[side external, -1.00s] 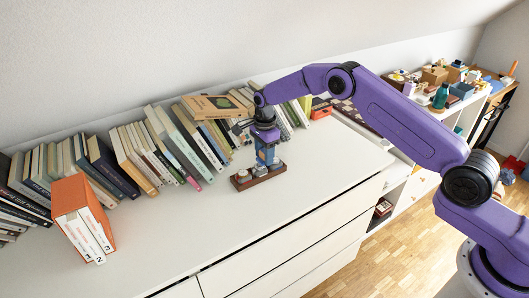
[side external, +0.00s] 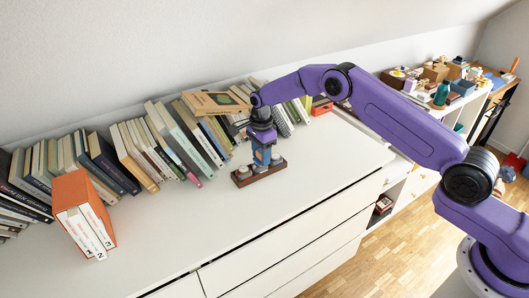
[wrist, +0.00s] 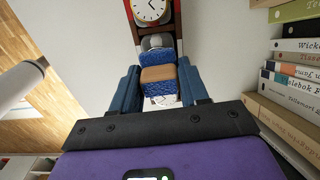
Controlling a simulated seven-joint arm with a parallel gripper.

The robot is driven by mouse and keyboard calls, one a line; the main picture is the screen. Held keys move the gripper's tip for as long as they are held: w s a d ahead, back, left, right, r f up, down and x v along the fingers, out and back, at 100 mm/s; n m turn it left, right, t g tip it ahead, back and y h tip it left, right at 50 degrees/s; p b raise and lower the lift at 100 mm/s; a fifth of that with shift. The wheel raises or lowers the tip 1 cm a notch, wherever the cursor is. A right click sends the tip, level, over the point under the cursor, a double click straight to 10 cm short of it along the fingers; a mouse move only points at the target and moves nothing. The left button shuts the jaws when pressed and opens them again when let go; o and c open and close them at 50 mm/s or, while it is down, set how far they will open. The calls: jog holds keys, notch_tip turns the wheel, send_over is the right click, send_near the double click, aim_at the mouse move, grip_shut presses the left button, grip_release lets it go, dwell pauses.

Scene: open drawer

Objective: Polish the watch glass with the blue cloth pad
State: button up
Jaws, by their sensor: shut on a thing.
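My gripper (wrist: 158,74) is shut on a blue cloth pad (wrist: 160,89) with a tan top, its blue fingers on either side of it. In the side view my gripper (side external: 264,160) points down over the middle of a dark reddish-brown tray (side external: 258,176) on the white cabinet top. A watch (wrist: 150,9) with a white dial and dark hands lies on the tray, beyond the pad in the wrist view. Pale round pieces show at the tray's left (side external: 242,171) and right ends. I cannot tell whether the pad touches anything below it.
A row of leaning books (side external: 180,140) stands along the wall behind the tray. An orange slipcase with white volumes (side external: 82,215) stands at the left. The white cabinet top (side external: 190,225) is clear in front of the tray, up to its front edge.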

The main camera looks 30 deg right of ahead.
jog(key=shift+a, duration=1.25)
jog(key=shift+f, duration=0.1)
jog(key=shift+s+d+f, duration=0.1)
jog(key=shift+d+f, duration=0.1)
jog(key=shift+d, duration=1.3)
jog(key=shift+s+d+f, duration=0.1)
jog(key=shift+d+f, duration=0.05)
jog(key=shift+d, duration=0.55)
jog(key=shift+c, duration=1.3)
jog(key=shift+a+r, duration=0.2)
jog(key=shift+r, duration=3)
jog(key=shift+w, duration=0.2)
